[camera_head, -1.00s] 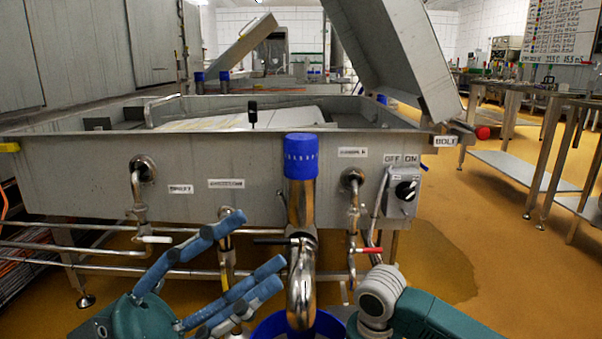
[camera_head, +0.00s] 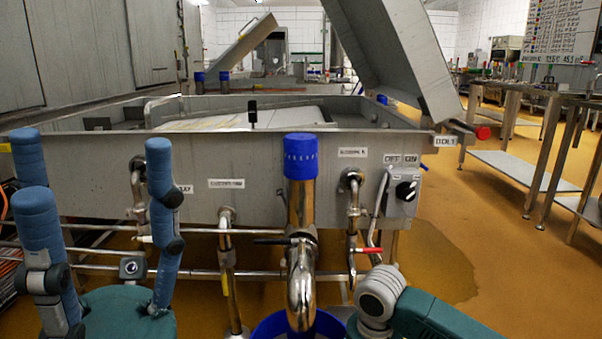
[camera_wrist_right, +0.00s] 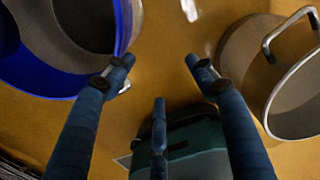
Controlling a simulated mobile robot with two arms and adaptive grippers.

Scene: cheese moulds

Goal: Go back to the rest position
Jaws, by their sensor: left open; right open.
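My left gripper (camera_head: 95,165) is at the lower left of the head view. Its blue-grey fingers point upward, spread wide apart with nothing between them, in front of the steel vat's pipework. My right gripper (camera_wrist_right: 160,80) shows in the right wrist view with its fingers apart and empty, above the yellow-brown floor. In the head view only part of my right arm shows at the bottom, and its gripper is hidden.
The steel vat (camera_head: 260,200) fills the middle, with a blue-capped pipe (camera_head: 300,210) in front. A blue bucket (camera_head: 270,325) is below the pipe; the wrist view shows a blue rim (camera_wrist_right: 127,25) left and a steel pot (camera_wrist_right: 250,60) right. Steel tables (camera_head: 510,170) stand right; floor between is clear.

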